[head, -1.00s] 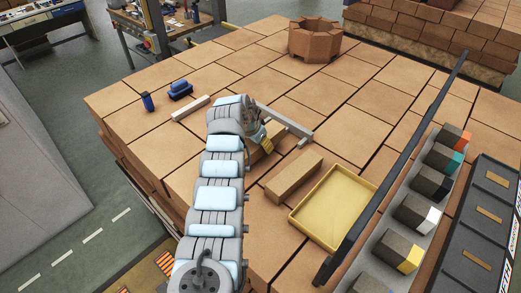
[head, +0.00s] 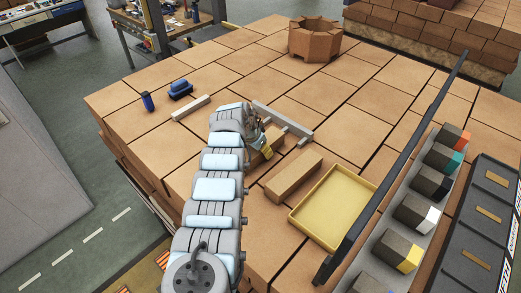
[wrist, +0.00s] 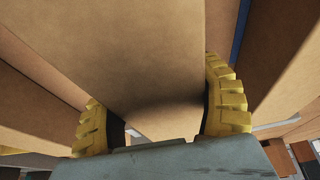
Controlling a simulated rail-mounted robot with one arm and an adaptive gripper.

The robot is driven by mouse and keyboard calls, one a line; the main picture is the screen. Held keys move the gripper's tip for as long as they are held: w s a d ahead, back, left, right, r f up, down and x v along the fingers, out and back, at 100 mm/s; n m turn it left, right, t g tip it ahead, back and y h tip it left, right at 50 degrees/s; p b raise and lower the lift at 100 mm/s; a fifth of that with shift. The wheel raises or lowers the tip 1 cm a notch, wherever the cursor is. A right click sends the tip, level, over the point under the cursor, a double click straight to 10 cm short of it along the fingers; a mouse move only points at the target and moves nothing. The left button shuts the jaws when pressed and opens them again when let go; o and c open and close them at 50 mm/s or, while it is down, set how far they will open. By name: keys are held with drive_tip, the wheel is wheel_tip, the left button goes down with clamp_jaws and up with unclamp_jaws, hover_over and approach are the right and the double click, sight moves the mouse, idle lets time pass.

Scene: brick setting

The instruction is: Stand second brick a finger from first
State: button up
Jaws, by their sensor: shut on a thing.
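My gripper (head: 264,149) is shut on a tan brick (head: 257,158), mostly hidden behind my arm in the head view. In the wrist view my gripper's yellow ribbed fingers (wrist: 162,112) sit on either side of this brick (wrist: 150,45). A second long tan brick (head: 293,176) lies on the paved top to the right of the held one, with a strip of paving showing between them. Whether the held brick's underside touches the paving cannot be told.
A yellow tray (head: 333,205) is close to the right of the free brick. A grey bar frame (head: 283,121) lies just behind my gripper. A white bar (head: 191,108), blue objects (head: 180,89) and an octagonal brick ring (head: 315,40) are farther off. A dark rail (head: 395,165) runs along the right.

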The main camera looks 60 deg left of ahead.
drive_tip(key=o, duration=1.2)
drive_tip(key=shift+o, duration=0.2)
drive_tip(key=shift+r, duration=0.25)
drive_tip(key=shift+s+r, duration=0.1)
drive_tip(key=shift+r, duration=0.35)
drive_tip(key=shift+v, duration=1.7)
drive_tip(key=shift+b+v, duration=0.55)
drive_tip(key=shift+v, duration=3.1)
drive_tip(key=shift+s, duration=0.15)
